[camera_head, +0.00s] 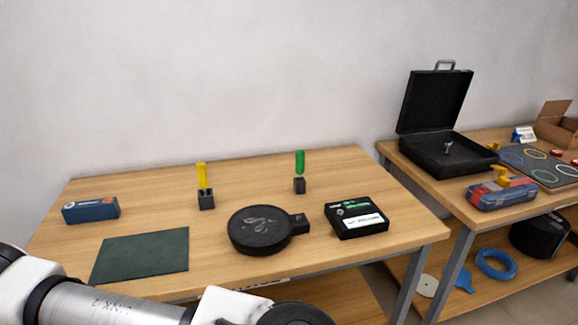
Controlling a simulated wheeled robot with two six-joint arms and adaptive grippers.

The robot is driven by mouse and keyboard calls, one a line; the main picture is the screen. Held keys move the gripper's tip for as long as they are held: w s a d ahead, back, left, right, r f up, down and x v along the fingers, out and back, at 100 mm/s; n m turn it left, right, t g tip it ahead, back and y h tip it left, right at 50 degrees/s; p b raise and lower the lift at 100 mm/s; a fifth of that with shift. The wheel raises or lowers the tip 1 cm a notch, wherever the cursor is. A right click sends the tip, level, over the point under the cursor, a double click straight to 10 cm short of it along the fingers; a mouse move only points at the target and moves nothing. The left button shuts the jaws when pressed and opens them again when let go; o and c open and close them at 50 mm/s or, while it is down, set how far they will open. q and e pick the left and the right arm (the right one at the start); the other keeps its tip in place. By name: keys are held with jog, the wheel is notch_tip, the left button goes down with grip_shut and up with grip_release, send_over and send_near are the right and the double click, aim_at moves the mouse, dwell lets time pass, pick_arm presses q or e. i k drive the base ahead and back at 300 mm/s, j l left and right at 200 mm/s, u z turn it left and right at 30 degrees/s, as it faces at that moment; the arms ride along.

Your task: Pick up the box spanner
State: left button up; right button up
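I cannot clearly make out a box spanner. A yellow-handled tool (202,176) stands upright in a small dark holder (206,201) at the back of the near table. A green-handled tool (300,162) stands upright in another dark block (299,186) to its right. A small shiny item (447,147) shows in the open black case (419,150) on the right table, too small to identify. Neither gripper is in view; only white and silver links of my arm cross the bottom left.
The near table (240,177) also bears a blue box (91,210), a dark green mat (142,254), a round black dish (258,231) and a black labelled box (355,216). The right table holds a blue-red tool (503,194) and a dark board (540,173) with rings. A blue ring (496,264) lies below.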

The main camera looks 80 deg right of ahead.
aim_at(201, 167)
jog(key=z, duration=2.55)
jog(key=i+z, duration=0.3)
jog(key=i, duration=0.3)
